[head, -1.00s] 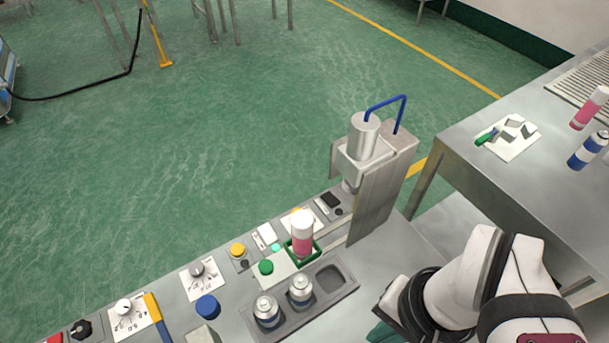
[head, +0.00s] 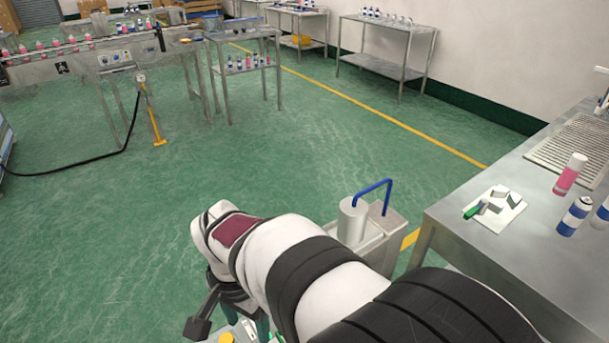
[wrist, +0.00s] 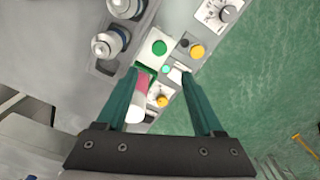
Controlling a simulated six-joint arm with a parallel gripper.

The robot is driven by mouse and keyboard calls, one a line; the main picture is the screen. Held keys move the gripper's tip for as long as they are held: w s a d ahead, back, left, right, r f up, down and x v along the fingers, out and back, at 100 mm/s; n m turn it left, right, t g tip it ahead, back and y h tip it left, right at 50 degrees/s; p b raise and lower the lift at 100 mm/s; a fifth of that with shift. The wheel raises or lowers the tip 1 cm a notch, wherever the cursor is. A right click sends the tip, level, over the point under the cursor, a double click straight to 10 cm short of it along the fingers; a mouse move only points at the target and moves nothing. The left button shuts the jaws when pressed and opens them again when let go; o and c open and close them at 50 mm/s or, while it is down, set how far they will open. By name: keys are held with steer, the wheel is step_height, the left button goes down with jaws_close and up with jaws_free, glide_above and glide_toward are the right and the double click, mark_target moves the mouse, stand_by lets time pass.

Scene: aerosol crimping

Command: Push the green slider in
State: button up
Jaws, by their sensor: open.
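The green slider's round green knob (wrist: 159,47) shows in the wrist view, just ahead of my fingertips, on a pale plate. A green holder edge (wrist: 148,71) lies behind it. A pink-and-white can (wrist: 137,109) stands at the holder, partly hidden by my left finger in the picture. My gripper (wrist: 159,73) is open, its two teal fingers spread above the slider area, with nothing gripped. In the head view my arm hides the slider, and only part of the gripper (head: 262,328) shows at the lower edge.
A yellow button (wrist: 197,51) and a dial (wrist: 228,12) lie to the right.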

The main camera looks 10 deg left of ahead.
step_height(320, 180, down, 13)
steer(key=shift+d+r, duration=0.1)
jaws_close()
stand_by(0.3)
stand_by(1.1)
